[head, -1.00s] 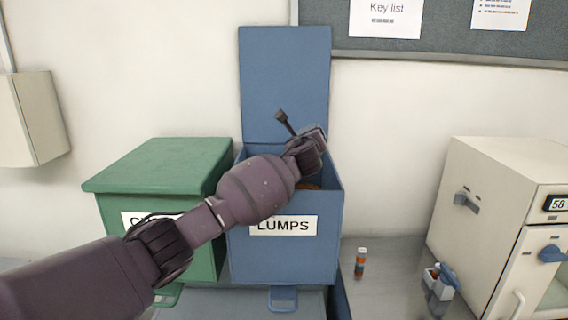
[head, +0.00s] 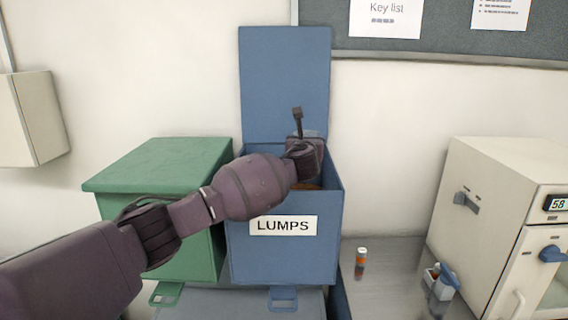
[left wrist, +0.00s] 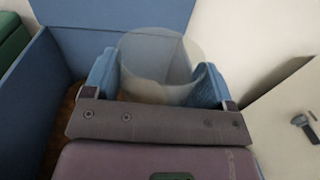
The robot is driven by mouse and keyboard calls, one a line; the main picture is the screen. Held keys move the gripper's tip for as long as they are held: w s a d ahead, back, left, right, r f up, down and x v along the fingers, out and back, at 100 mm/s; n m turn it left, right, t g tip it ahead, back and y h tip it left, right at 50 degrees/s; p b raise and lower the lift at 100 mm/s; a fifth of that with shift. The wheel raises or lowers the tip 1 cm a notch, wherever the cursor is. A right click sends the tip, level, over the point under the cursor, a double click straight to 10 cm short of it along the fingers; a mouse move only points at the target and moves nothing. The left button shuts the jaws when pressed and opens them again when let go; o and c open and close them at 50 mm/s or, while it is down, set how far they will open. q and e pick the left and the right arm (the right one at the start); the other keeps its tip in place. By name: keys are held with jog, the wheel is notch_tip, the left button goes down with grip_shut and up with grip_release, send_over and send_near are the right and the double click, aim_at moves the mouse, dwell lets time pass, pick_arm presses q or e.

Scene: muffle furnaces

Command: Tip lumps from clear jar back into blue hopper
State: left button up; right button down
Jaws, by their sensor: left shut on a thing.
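The clear jar (left wrist: 158,58) is held between the blue finger pads of my left gripper (left wrist: 156,78) in the left wrist view. I see no lumps in it for sure. In the head view my left gripper (head: 306,158) is over the opening of the blue hopper (head: 285,250) and hides most of the jar. The hopper is labelled LUMPS and its lid (head: 285,85) stands open against the wall. Brown lumps (left wrist: 68,120) show inside the hopper in the left wrist view. The jar's exact tilt is hard to tell. My right gripper is out of view.
A closed green bin (head: 160,165) stands left of the hopper, partly behind my left arm. On the bench to the right stand a small orange-labelled bottle (head: 360,259) and a small holder (head: 442,285). A cream furnace (head: 500,220) stands further right.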

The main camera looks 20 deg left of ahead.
pick_arm(q)
notch_tip(320, 180, up, 5)
dwell(0.8)
jog(key=shift+f, duration=0.1)
